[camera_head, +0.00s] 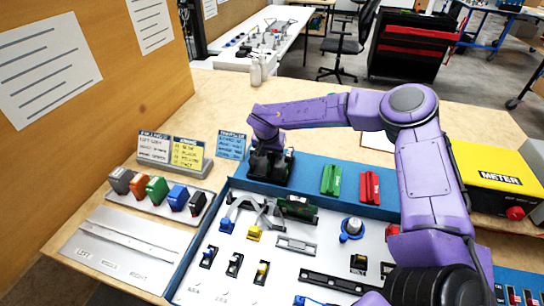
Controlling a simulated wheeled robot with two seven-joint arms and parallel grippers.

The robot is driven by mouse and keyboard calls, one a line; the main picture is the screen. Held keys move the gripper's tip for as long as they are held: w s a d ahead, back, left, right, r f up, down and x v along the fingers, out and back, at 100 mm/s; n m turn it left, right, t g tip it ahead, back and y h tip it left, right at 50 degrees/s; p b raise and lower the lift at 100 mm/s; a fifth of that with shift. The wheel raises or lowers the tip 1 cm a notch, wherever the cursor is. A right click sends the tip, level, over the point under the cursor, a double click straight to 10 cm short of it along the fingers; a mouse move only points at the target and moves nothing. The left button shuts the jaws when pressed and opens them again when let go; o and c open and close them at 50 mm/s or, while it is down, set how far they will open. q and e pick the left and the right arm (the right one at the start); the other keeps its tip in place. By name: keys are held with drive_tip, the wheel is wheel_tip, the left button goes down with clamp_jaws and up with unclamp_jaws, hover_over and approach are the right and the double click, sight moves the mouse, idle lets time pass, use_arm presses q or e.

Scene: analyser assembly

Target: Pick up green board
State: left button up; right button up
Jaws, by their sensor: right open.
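A dark green board (298,207) lies in the white-floored tray, close to its blue back edge, with a dark part at its near side. My right gripper (257,208) reaches over the tray's back left part, just left of this board. It points down, its jaws are open, and I see nothing held in them. Whether its fingers touch anything below is hard to tell. A brighter green block (331,179) lies on the blue strip behind the tray, to the right of the gripper. My left gripper is out of view.
A red block (369,187) lies beside the green block. A rack of coloured modules (157,190) and a grey plate (120,248) stand at left. A yellow meter box (492,172) stands at right. Small clips and a blue knob (351,228) fill the tray.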

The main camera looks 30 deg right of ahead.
drive_tip(key=shift+w+d+f, duration=0.1)
drive_tip(key=shift+d+f, duration=0.05)
drive_tip(key=shift+f, duration=0.25)
clamp_jaws()
drive_tip(key=shift+r, duration=0.15)
drive_tip(key=shift+r, duration=0.3)
wheel_tip(320, 180, up, 3)
drive_tip(key=shift+r, duration=0.1)
drive_tip(key=s+a+r+b, duration=0.1)
drive_tip(key=s+a+r, duration=0.7)
drive_tip(key=s, duration=0.3)
drive_tip(key=shift+s+r, duration=0.35)
drive_tip(key=shift+r, duration=0.2)
